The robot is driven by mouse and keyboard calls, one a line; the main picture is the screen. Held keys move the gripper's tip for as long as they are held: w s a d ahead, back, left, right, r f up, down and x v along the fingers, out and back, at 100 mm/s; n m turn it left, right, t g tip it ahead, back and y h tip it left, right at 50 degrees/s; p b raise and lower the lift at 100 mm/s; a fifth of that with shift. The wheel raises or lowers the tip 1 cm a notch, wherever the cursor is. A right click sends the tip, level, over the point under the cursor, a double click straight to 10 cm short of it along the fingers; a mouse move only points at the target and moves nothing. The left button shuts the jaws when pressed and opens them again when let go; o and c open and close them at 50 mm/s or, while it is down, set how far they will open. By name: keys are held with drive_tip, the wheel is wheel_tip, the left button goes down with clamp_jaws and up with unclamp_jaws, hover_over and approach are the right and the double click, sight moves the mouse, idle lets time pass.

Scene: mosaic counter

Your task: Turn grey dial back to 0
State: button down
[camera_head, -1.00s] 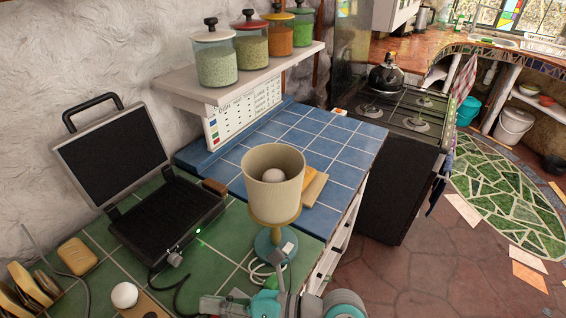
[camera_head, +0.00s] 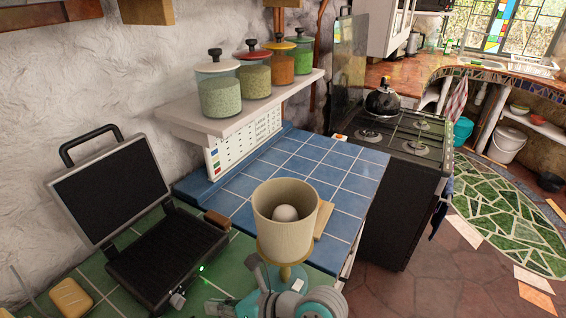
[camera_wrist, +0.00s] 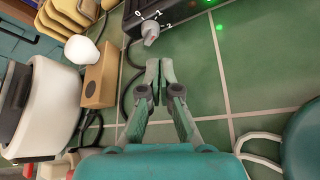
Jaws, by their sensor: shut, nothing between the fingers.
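The grey dial (camera_wrist: 151,33) sits on the front of the black contact grill, with the marks 0, 1 and 2 around it in the wrist view. I cannot tell for sure which mark it points at. In the head view the dial (camera_head: 178,300) shows low at the grill's front corner. The grill (camera_head: 160,250) stands with its lid open, and a green light (camera_head: 201,268) glows beside the dial. My gripper (camera_wrist: 160,70) is shut and empty over the green tiles, just short of the dial and apart from it.
A wooden block with a socket (camera_wrist: 99,75) and a white ball (camera_wrist: 82,50) lie left of my gripper. A dark cable runs beside the block. A lamp with a beige shade (camera_head: 285,225) stands right of the grill. Green tiles right of my fingers are clear.

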drive_tip(key=shift+w+a, duration=0.55)
drive_tip(key=shift+a, duration=0.4)
drive_tip(key=shift+w+a, duration=0.5)
drive_tip(key=shift+a, duration=0.4)
drive_tip(key=shift+w+a, duration=0.55)
drive_tip(key=shift+a, duration=0.4)
drive_tip(key=shift+s, duration=0.1)
drive_tip(key=shift+s+a+r, duration=0.25)
drive_tip(key=shift+s+r, duration=0.05)
drive_tip(key=shift+s, duration=0.05)
drive_tip(key=shift+s+a+r, duration=0.2)
drive_tip(key=shift+s+a, duration=0.1)
drive_tip(key=shift+s, duration=0.2)
drive_tip(key=shift+r, duration=0.15)
drive_tip(key=shift+w+r, duration=0.1)
drive_tip(key=shift+r, duration=0.15)
drive_tip(key=shift+s+d, duration=0.5)
drive_tip(key=shift+d, duration=0.4)
drive_tip(key=shift+s+d, duration=0.55)
drive_tip(key=shift+d, duration=0.3)
drive_tip(key=shift+s+d, duration=0.5)
drive_tip(key=shift+d, duration=0.4)
drive_tip(key=shift+w, duration=0.15)
